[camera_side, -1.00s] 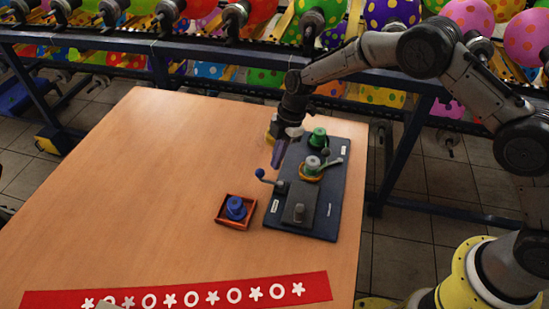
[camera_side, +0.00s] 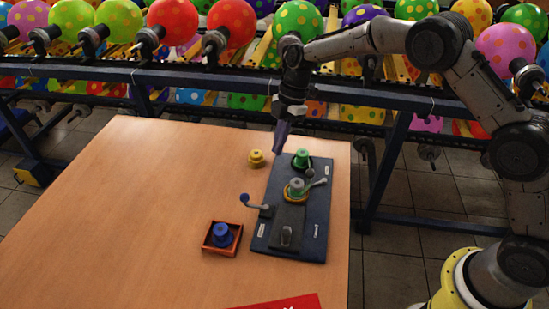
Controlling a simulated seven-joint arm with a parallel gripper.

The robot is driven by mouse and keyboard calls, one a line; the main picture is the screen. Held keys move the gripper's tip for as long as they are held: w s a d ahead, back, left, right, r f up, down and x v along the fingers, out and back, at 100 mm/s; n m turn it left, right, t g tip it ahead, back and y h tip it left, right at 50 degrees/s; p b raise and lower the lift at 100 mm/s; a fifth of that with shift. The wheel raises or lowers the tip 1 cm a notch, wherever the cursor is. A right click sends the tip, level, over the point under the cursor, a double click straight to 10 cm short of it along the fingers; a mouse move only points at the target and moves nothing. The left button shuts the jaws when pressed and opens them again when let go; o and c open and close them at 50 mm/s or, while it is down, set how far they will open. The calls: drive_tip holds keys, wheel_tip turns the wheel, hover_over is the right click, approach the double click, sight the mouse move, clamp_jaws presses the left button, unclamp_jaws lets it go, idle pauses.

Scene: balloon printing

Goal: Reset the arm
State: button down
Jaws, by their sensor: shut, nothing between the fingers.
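My gripper (camera_side: 281,136) points down above the far edge of the dark board, with its fingers shut and empty. The dark blue board (camera_side: 318,225) lies on the right side of the wooden table. On it are a green knob (camera_side: 301,157) at the back, a grey knob (camera_side: 296,184) with a yellow ring around its base, a lever (camera_side: 318,183), and a small grey peg (camera_side: 286,233) near the front. A blue-ended lever (camera_side: 255,205) sticks out at the board's left side.
A yellow knob (camera_side: 256,158) stands on the table left of the board. A blue knob (camera_side: 221,234) sits in a red tray (camera_side: 213,247). A red strip (camera_side: 280,304) shows at the front edge. The table's left side (camera_side: 130,220) is bare. A rack of balloons (camera_side: 232,25) stands behind.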

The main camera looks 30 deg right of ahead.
drive_tip(key=shift+d+r, duration=0.15)
drive_tip(key=shift+r, duration=0.35)
wheel_tip(320, 180, up, 13)
drive_tip(key=s+d+t, duration=0.2)
drive_tip(key=s+d+r+m+t, duration=0.3)
drive_tip(key=s+d+r, duration=0.2)
drive_tip(key=s+r, duration=0.6)
drive_tip(key=s+d+f+m+t+h, duration=0.1)
drive_tip(key=s+d+m, duration=0.15)
drive_tip(key=s, duration=0.55)
drive_tip(key=s+d+m+h, duration=0.1)
drive_tip(key=s+m, duration=0.3)
drive_tip(key=s, duration=0.3)
drive_tip(key=s+d+f+m+h, duration=0.1)
drive_tip(key=s+d+f+m, duration=0.1)
drive_tip(key=s+f+m, duration=0.5)
drive_tip(key=shift+s+d+f+m, duration=0.3)
drive_tip(key=shift+s+f+m, duration=0.15)
drive_tip(key=shift+m, duration=0.9)
